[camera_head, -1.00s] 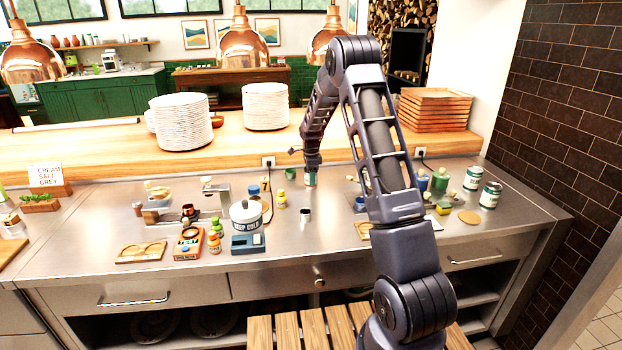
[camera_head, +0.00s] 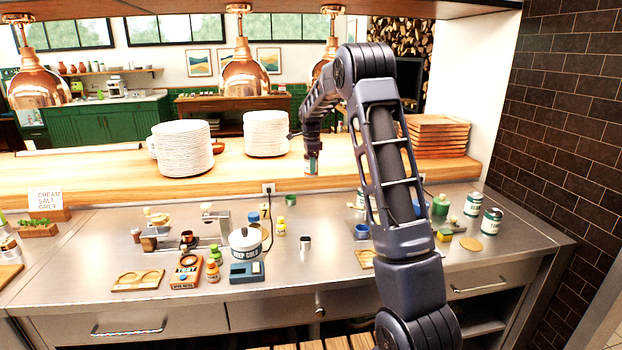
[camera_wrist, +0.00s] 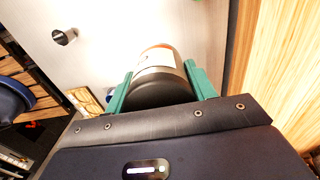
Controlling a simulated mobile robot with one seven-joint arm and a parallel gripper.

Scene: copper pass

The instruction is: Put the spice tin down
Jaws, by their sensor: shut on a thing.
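My gripper (camera_head: 311,160) is in front of the wooden ledge in the head view, raised above the steel counter (camera_head: 335,215). It is shut on the spice tin (camera_wrist: 158,62), with a green finger on either side of it in the wrist view. The tin has a pale label with an orange-brown patch and a dark near end. In the head view the tin (camera_head: 311,170) is small and partly covered by the fingers. I see a gap between the tin and the counter, so it hangs clear of it.
A wooden ledge (camera_head: 90,170) runs behind the counter, with plate stacks (camera_head: 183,150) and wooden trays (camera_head: 438,132). A small metal cup (camera_head: 305,242), a white pot (camera_head: 245,243) and several jars and tins stand on the counter. Copper lamps (camera_head: 245,75) hang above.

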